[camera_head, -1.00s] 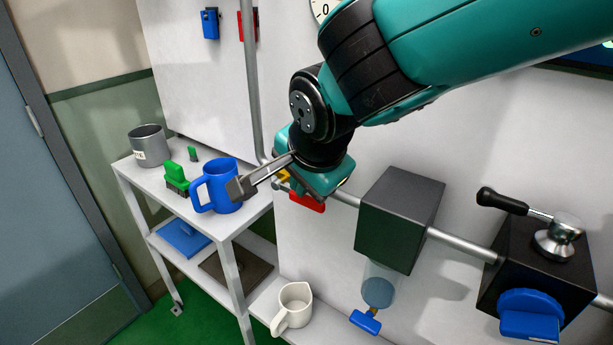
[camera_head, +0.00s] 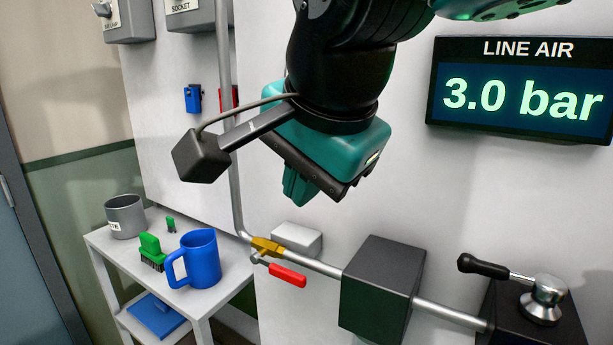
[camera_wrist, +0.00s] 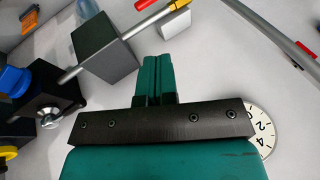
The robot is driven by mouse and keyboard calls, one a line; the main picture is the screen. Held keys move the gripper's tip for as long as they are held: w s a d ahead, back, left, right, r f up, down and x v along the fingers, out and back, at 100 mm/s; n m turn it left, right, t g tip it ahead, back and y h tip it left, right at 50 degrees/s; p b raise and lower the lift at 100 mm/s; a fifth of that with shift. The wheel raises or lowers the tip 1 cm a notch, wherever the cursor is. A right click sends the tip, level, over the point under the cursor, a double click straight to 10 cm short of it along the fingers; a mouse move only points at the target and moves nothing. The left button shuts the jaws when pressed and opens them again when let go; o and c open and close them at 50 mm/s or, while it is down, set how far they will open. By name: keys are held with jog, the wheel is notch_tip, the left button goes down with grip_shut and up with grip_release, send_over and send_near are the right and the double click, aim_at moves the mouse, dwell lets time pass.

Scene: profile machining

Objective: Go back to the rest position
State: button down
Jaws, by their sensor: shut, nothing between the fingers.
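My gripper (camera_head: 297,188) hangs in front of the white wall panel, above the pipe and to the left of the air pressure display. Its teal fingers are together with nothing between them. They also show in the wrist view (camera_wrist: 156,80), shut and pointing toward the panel. The yellow valve (camera_head: 266,246) with its red handle (camera_head: 287,275) sits on the pipe below my gripper, clear of the fingers. My teal and black arm comes down from the top of the head view.
A grey block (camera_head: 383,285) and a black block with a lever (camera_head: 542,300) sit along the pipe. A shelf (camera_head: 215,297) at left holds a blue jug (camera_head: 200,258), a green brush (camera_head: 150,246) and a grey cup (camera_head: 124,217). The display (camera_head: 522,90) reads 3.0 bar.

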jog(key=s+d+f+n+g, duration=0.2)
jog(key=d+f+n+g, duration=0.1)
jog(key=d+f+n, duration=0.65)
jog(key=s+d+f+n+g+y, duration=0.1)
jog(key=s+d+f+n, duration=0.3)
jog(key=s, duration=0.4)
jog(key=shift+d+f+n+g+y, duration=0.25)
jog(key=shift+d+n+g+y, duration=0.15)
jog(key=shift+d+n+g, duration=0.4)
jog(key=shift+d, duration=0.1)
